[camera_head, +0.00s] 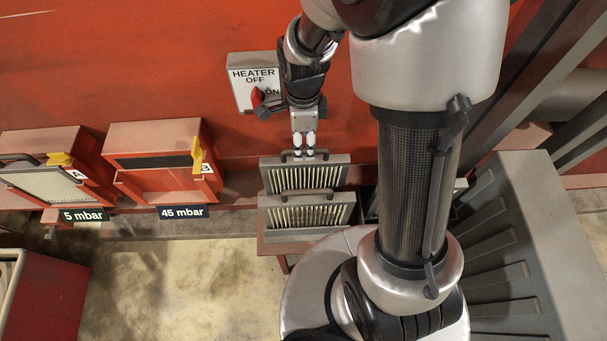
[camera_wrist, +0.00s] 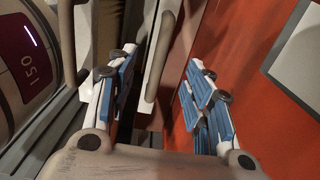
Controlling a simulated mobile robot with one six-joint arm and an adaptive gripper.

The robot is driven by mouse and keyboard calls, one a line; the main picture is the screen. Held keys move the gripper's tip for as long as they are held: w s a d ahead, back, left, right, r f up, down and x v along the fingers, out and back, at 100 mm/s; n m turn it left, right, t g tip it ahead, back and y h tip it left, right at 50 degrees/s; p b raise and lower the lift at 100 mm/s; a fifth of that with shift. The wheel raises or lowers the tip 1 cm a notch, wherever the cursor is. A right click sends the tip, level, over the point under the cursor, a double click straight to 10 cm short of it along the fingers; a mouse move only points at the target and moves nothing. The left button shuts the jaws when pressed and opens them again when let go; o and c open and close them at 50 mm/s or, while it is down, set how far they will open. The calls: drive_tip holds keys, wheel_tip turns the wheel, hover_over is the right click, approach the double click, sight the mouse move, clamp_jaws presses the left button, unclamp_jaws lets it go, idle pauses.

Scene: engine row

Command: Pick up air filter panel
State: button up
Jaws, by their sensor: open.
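Two air filter panels with grey frames and cream pleats stand one behind the other in the head view: the rear panel (camera_head: 308,178) and the front panel (camera_head: 305,214). Each has a curved grey handle along its top. My gripper (camera_head: 304,154) points down at the rear panel's top edge by its handle. In the wrist view my gripper (camera_wrist: 160,64) is open, with blue-padded fingers spread apart. A grey handle bar (camera_wrist: 158,58) appears in the gap between the fingers. Whether either finger touches it, I cannot tell.
A heater switch box (camera_head: 254,77) is on the red wall behind my gripper. Red housings stand at left, one open-fronted (camera_head: 165,158) marked 45 mbar and one (camera_head: 45,180) marked 5 mbar. A grey slotted block (camera_head: 530,235) lies at right.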

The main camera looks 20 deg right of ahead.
sight(305, 160)
wheel_tip(305, 160, down, 9)
drive_tip(key=b, duration=0.2)
drive_tip(key=shift+s+d+b, duration=0.15)
drive_tip(key=shift+b, duration=0.25)
drive_tip(key=shift+r, duration=0.1)
drive_tip(key=shift+c, duration=0.2)
clamp_jaws()
idle(0.6)
